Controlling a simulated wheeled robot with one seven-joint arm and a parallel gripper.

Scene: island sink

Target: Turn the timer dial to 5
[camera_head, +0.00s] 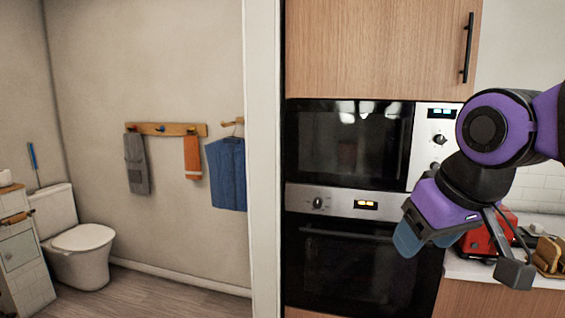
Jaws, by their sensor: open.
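The microwave (345,140) is built into the wooden cabinet, with a silver control panel (424,163) on its right side. The panel has a small lit display (441,113) and round dark knobs (439,139); any markings are too small to read. The oven (350,262) below has a silver strip with a knob (318,203) at left and a lit display (366,205). I cannot tell which knob is the timer dial. My gripper (462,258) is open and empty, in front of the oven's right edge and the counter, below the microwave panel and apart from the knobs.
A red appliance (487,237) and a wooden rack holding bread-like slices (548,254) stand on the counter (465,268) at right, behind my gripper. A white door frame (264,150) borders the cabinet at left. Beyond it are a toilet (82,245) and hanging towels (137,165).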

